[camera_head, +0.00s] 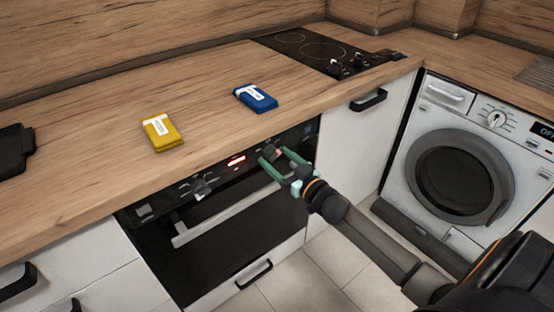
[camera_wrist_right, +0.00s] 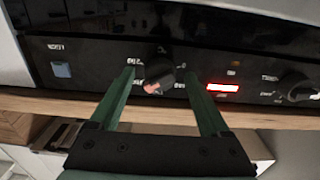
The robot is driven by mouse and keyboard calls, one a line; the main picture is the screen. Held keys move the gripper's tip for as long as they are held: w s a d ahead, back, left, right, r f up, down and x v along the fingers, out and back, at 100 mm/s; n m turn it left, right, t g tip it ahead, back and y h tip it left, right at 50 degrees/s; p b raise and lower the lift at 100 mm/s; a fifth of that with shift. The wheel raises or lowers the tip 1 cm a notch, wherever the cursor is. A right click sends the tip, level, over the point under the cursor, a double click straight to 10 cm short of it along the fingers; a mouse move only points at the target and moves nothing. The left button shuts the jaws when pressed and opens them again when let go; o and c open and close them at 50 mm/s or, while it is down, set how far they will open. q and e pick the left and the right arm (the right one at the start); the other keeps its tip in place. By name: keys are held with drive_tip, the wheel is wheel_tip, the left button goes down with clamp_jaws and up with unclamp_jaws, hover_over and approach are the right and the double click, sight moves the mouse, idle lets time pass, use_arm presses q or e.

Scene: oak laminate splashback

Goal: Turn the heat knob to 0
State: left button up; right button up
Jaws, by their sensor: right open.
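The black oven control panel (camera_head: 222,170) sits under the counter edge. It carries a dark knob (camera_head: 201,187) left of a red-lit display (camera_head: 236,160) and another knob (camera_head: 271,151) right of it. My right gripper (camera_head: 274,162) is at this right knob, with green fingers open. In the right wrist view the fingers (camera_wrist_right: 160,82) stand on either side of a round black knob (camera_wrist_right: 160,76) with a reddish mark, with gaps visible. The display (camera_wrist_right: 223,88) and the other knob (camera_wrist_right: 300,88) show to its right there. The labels are too blurred to read. My left gripper is out of view.
A yellow packet (camera_head: 163,132) and a blue packet (camera_head: 255,98) lie on the wooden counter (camera_head: 110,120). The oven handle (camera_head: 215,217) runs below the panel. A hob (camera_head: 315,50) with knobs is behind, and a washing machine (camera_head: 462,175) stands at right.

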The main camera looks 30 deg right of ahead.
drive_tip(key=shift+w, duration=0.2)
clamp_jaws()
idle(0.6)
